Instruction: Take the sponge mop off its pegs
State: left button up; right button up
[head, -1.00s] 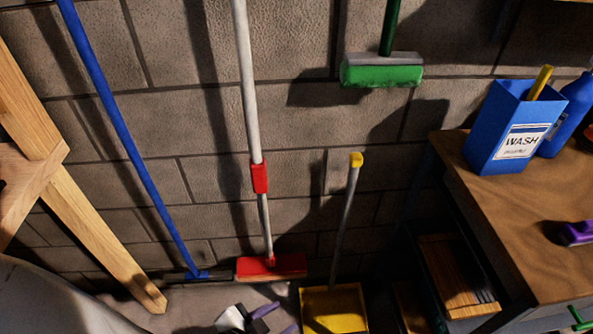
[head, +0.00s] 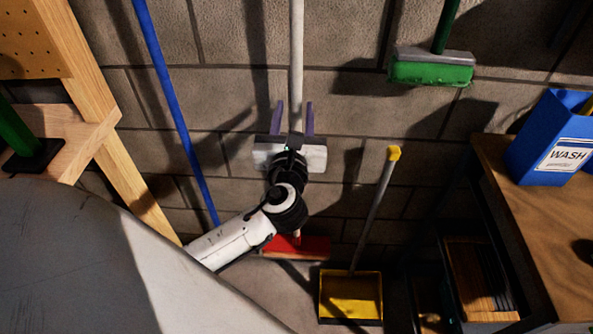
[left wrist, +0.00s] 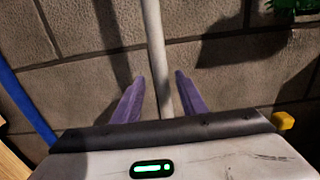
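The sponge mop appears to be the white-handled one; its white handle (head: 297,45) runs down the block wall to a red head (head: 310,247) near the floor. My left gripper (head: 294,106) is open, with its purple fingers apart on either side of the handle. In the left wrist view the handle (left wrist: 153,35) passes upright between the open fingers (left wrist: 160,78), with gaps showing on both sides. The lower handle and its red collar are hidden behind my gripper and arm. The pegs are out of view. My right gripper is not in view.
A blue pole (head: 165,85) leans left of the mop. A green-headed tool (head: 432,72) hangs at upper right. A yellow dustpan (head: 350,297) with an upright handle stands below right. A wooden bench (head: 535,225) with a blue WASH box (head: 550,140) is at right, and a wooden frame (head: 120,160) at left.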

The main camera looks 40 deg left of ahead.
pick_arm(q)
jog(key=x, duration=0.6)
jog(key=shift+w+r, duration=0.2)
jog(key=shift+w, duration=0.1)
jog(key=shift+c, duration=0.3)
grip_shut()
dwell(0.7)
jog(key=shift+r, duration=0.1)
